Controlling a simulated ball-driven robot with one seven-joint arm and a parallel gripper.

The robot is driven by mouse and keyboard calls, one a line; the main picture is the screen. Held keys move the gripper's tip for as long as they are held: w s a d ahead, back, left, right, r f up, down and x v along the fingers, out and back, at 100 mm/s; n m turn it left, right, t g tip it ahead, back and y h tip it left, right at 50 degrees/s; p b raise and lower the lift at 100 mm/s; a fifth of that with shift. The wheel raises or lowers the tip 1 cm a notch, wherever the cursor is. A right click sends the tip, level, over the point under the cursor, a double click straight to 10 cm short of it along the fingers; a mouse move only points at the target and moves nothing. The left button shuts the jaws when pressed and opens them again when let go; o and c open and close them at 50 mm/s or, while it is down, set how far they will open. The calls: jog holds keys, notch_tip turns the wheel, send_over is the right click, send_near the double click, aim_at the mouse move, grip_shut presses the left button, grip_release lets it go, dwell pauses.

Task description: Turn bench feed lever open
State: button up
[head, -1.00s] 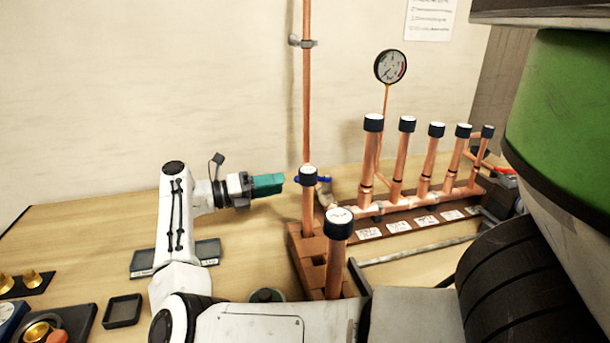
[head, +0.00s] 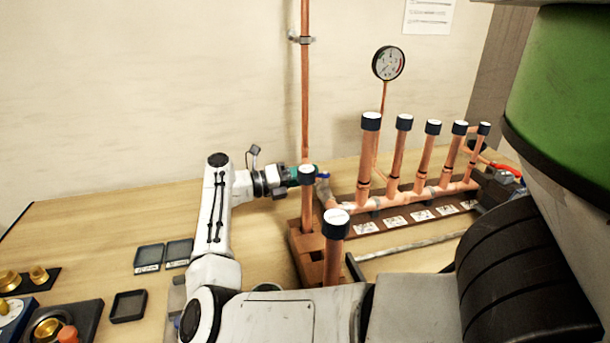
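A red lever (head: 507,170) sits at the manifold's far right end.
A second capped copper pipe (head: 334,257) stands in the wooden block (head: 305,242) in front. A tall copper pipe (head: 305,95) runs up the wall, and a round gauge (head: 388,63) stands behind the manifold. Small dark trays (head: 128,306) lie at left.

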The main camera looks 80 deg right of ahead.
grip_shut()
dwell(0.3)
